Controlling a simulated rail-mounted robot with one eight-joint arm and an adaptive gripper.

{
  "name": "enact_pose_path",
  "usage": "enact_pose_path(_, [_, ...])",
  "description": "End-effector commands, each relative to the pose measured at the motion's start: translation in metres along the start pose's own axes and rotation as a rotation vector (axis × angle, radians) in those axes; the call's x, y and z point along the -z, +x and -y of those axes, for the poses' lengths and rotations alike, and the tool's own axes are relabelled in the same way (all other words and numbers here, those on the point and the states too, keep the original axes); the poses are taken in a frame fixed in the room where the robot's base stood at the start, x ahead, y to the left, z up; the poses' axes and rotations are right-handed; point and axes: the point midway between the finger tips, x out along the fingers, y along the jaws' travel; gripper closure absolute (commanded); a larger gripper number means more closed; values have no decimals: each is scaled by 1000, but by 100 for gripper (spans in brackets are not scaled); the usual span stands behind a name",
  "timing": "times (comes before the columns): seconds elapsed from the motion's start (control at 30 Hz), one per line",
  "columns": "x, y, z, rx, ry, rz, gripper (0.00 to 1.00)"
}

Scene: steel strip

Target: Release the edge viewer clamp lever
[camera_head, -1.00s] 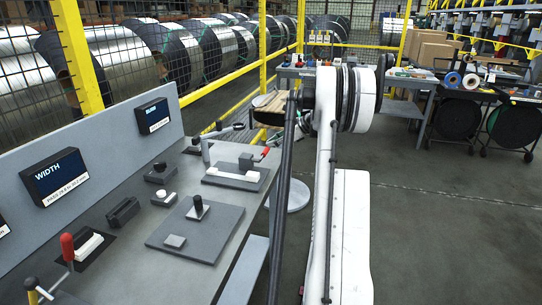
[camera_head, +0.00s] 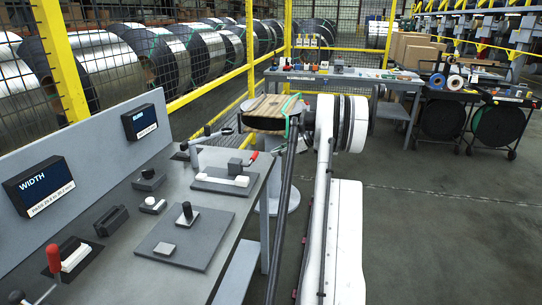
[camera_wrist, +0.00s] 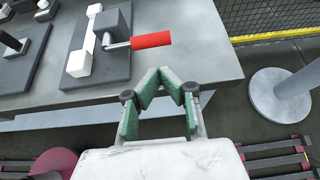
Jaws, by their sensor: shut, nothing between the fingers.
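A lever with a red handle (camera_wrist: 152,40) sticks out from a grey clamp block (camera_wrist: 115,20) on a dark plate in the wrist view, near the table's front edge. A white bar lies beside the block. In the head view the same red handle (camera_head: 251,158) shows at the table's far right corner. My gripper (camera_wrist: 170,76) is shut and empty in the wrist view, its green fingers below the red handle in the picture and apart from it. I cannot tell whether this lever is the edge viewer's.
Another red-handled lever (camera_head: 53,258) stands at the table's left. A black knob on a plate (camera_head: 187,214) sits mid-table. A round grey post base (camera_wrist: 285,95) stands on the floor right of the table in the wrist view. A slatted red item lies below.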

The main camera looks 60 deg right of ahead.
Motion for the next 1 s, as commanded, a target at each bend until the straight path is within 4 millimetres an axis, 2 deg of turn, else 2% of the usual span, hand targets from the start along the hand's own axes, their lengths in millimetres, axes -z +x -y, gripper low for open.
enact_pose_path(0.3, [0, 55, -1, -3, -2, 0, 100])
enact_pose_path(0.5, [-1, 78, 0, -2, -1, 0, 100])
enact_pose_path(0.67, [0, 85, 0, -1, 0, 0, 100])
enact_pose_path(1.0, [0, 86, 0, -1, -1, 0, 100])
